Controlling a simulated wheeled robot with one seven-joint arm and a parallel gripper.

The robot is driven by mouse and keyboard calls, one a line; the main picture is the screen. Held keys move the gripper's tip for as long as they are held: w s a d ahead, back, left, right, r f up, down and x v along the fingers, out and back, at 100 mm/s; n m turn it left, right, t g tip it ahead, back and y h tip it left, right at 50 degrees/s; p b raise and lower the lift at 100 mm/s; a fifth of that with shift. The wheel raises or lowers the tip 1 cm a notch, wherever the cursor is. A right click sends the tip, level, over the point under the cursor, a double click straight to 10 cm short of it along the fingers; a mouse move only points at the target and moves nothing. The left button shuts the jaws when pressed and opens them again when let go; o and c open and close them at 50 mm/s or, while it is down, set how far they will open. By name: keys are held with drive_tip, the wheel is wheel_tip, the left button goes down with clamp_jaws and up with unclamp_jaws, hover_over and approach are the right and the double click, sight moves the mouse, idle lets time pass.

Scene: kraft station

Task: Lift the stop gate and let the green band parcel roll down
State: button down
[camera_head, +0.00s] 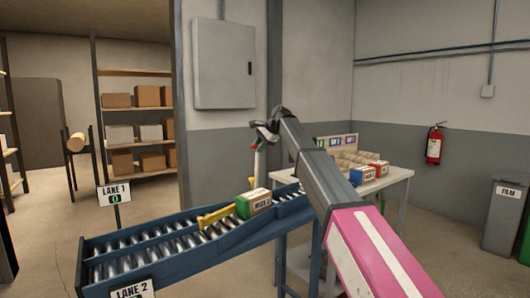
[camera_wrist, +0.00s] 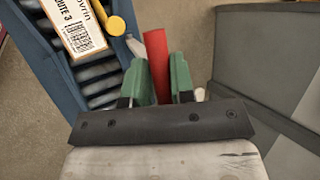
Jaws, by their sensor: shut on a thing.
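The green band parcel (camera_head: 253,203), a brown box with a green end and a white label, sits on the roller conveyor. Its labelled side also shows in the wrist view (camera_wrist: 72,28). The yellow stop gate (camera_head: 216,215) lies across the lane just left of the parcel, low by the rollers. A yellow rounded part shows beside the parcel in the wrist view (camera_wrist: 115,25). My gripper (camera_wrist: 162,85) has green fingers shut on a red handle (camera_wrist: 156,52) beside the conveyor's side rail. Whether the handle joins the gate is hidden.
The blue roller conveyor (camera_head: 242,239) slopes down to the left, with clear rollers left of the gate. Signs for lane 1 (camera_head: 114,194) and lane 2 (camera_head: 131,290) stand near its lower end. A table (camera_head: 398,175) with several small boxes stands at the right, behind my arm.

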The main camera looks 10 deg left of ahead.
drive_tip(key=shift+w+a+r, duration=0.1)
drive_tip(key=shift+w+a, duration=0.6)
drive_tip(key=shift+a, duration=0.15)
drive_tip(key=c, duration=1.1)
unclamp_jaws()
drive_tip(key=shift+a, duration=0.1)
drive_tip(key=shift+o, duration=0.2)
drive_tip(key=shift+f, duration=0.2)
drive_tip(key=shift+s+r, duration=0.1)
drive_tip(key=w+v, duration=0.1)
drive_tip(key=v, duration=1)
drive_tip(key=shift+s+r, duration=0.25)
drive_tip(key=shift+s, duration=0.1)
